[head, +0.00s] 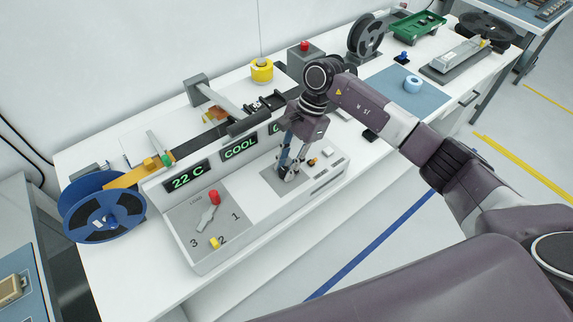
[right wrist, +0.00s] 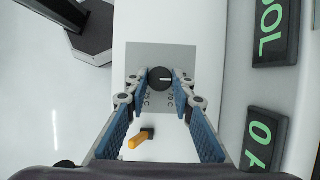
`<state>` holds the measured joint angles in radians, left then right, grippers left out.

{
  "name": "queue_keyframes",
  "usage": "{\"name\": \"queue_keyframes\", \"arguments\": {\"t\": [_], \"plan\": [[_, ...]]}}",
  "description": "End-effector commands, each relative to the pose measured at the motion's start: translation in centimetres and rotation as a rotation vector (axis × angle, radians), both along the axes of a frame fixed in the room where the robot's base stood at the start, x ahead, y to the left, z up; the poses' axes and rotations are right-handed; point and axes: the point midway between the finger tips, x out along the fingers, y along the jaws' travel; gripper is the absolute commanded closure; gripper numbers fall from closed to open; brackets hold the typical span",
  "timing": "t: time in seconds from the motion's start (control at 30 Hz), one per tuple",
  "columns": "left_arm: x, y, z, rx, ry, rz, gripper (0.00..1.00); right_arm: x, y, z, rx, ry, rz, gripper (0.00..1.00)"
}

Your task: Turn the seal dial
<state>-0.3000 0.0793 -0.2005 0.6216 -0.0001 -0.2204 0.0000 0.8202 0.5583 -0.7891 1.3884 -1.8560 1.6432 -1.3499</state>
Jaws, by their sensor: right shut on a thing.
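The seal dial (right wrist: 160,79) is a round black knob with a short white pointer line. It sits on a grey panel (right wrist: 143,55) between my right gripper's fingertips in the right wrist view. Printed temperature marks stand beside it, partly covered by the fingers. My right gripper (right wrist: 161,84) is shut on the dial, one blue-padded finger on each side. In the head view my right gripper (head: 288,173) points down onto the machine's grey panel and hides the dial. My left gripper is in neither view.
A small orange-tipped lever (right wrist: 137,140) is close to the fingers. Green-lettered displays (head: 240,148) stand behind. The white table front (head: 275,257) is clear.

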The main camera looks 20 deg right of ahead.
Motion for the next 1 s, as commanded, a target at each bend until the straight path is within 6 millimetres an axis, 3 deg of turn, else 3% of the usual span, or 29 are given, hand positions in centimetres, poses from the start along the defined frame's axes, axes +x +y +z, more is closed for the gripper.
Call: {"name": "queue_keyframes", "arguments": {"t": [0.47, 1.0], "plan": [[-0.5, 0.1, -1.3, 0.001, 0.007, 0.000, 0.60, 0.0, -0.1, -0.2, 0.001, -0.003, -0.093, 1.00], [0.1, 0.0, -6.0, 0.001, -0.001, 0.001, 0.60, -0.4, 0.0, -0.3, 0.002, -0.006, -0.559, 1.00]]}}
